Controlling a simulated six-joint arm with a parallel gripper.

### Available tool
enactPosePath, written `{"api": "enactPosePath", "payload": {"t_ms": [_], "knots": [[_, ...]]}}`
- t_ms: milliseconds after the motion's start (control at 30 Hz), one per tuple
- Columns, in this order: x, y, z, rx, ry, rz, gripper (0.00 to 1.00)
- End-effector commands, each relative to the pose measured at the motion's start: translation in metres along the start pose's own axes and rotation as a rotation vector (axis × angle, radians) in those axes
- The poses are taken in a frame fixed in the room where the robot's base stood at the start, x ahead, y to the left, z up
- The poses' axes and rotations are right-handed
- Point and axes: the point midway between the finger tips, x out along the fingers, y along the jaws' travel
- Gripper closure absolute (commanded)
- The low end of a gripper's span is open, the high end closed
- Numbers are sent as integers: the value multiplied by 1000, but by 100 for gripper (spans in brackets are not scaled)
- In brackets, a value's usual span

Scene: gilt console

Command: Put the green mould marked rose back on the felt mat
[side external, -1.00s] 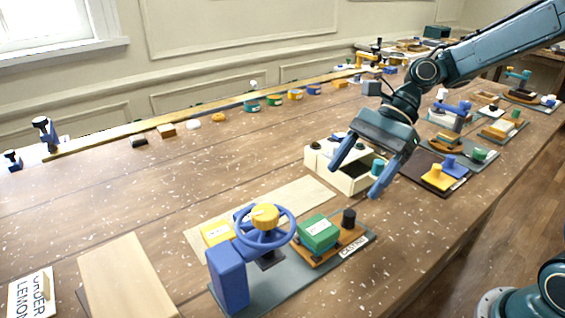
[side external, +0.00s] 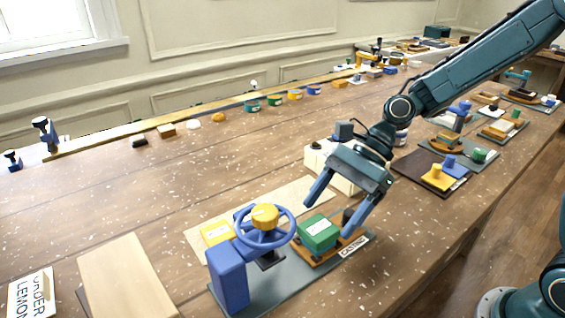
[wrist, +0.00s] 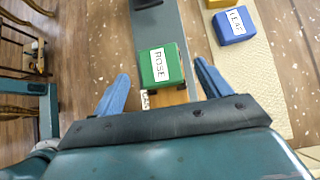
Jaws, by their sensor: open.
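The green mould (side external: 317,232) sits on an orange wooden base (side external: 329,254) on the grey casting plate (side external: 358,240). In the wrist view its white label reads ROSE (wrist: 160,65). The cream felt mat (side external: 285,200) lies behind the plate, and to the right in the wrist view (wrist: 258,85). A blue mould (wrist: 234,25), its label hard to read, is on the mat. My gripper (side external: 329,217) is open and empty, pointing down at the green mould. In the wrist view its fingers (wrist: 161,72) appear on either side of the mould; contact cannot be told.
A yellow block (side external: 216,232) is at the mat's left end. A white box (side external: 318,155) stands behind my gripper. A pale board (side external: 128,278) lies front left. The table's middle left is clear.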

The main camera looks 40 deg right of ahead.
Motion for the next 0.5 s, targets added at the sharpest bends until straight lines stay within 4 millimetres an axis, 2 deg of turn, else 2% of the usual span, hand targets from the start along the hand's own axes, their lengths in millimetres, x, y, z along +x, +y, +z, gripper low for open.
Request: {"api": "enactPosePath", "payload": {"t_ms": [200, 500], "knots": [[24, 1, 0, -2, 0, 2, 24], [28, 0, 0, -2, 1, 0, 24]]}}
